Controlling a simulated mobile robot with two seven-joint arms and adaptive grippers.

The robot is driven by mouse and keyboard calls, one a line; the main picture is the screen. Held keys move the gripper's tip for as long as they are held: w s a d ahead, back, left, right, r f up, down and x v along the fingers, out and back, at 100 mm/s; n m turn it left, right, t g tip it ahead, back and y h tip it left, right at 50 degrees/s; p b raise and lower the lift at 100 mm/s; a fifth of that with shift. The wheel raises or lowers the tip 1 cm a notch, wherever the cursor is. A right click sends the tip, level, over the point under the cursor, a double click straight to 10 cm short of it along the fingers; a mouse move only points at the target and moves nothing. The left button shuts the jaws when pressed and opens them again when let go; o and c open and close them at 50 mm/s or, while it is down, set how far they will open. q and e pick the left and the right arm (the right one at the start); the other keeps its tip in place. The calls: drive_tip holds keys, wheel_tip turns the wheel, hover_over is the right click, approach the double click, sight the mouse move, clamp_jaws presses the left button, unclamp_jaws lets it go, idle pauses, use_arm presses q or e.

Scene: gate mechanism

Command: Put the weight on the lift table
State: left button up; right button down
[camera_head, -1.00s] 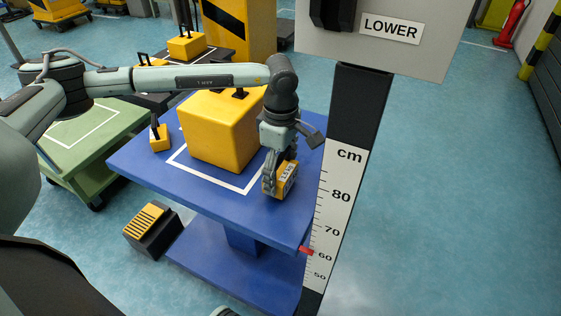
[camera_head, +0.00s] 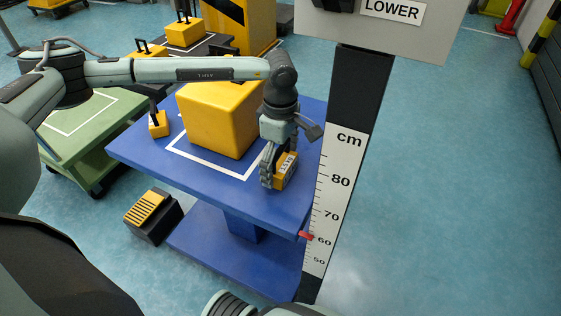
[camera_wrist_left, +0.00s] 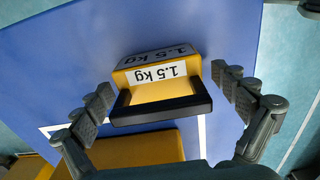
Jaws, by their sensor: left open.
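A small yellow weight (camera_head: 287,169) marked 1.5 kg, with a black handle, stands on the blue lift table (camera_head: 215,178) near its front right corner. My left gripper (camera_head: 279,178) is over this weight with its fingers open on either side. In the left wrist view the weight (camera_wrist_left: 162,73) lies between the open fingers (camera_wrist_left: 161,88), with gaps on both sides. A large yellow block (camera_head: 218,122) stands on the table inside a white outline. Another small yellow weight (camera_head: 158,125) stands at the table's left side. My right gripper is out of view.
A post with a cm scale (camera_head: 334,195) stands at the table's right edge; a red pointer (camera_head: 305,236) is near 60. A panel marked LOWER (camera_head: 392,11) tops it. A green table (camera_head: 92,118) is left. A black and yellow step (camera_head: 152,214) is on the floor.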

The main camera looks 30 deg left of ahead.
use_arm(q)
drive_tip(key=shift+r, duration=0.1)
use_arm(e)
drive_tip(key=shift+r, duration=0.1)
use_arm(q)
drive_tip(key=shift+r, duration=0.2)
wheel_tip(320, 180, up, 11)
drive_tip(key=shift+f+b, duration=0.15)
drive_tip(key=shift+b, duration=0.15)
drive_tip(key=shift+r, duration=0.45)
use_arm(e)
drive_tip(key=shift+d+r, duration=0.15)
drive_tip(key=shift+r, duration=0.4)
use_arm(q)
drive_tip(key=shift+c, duration=0.4)
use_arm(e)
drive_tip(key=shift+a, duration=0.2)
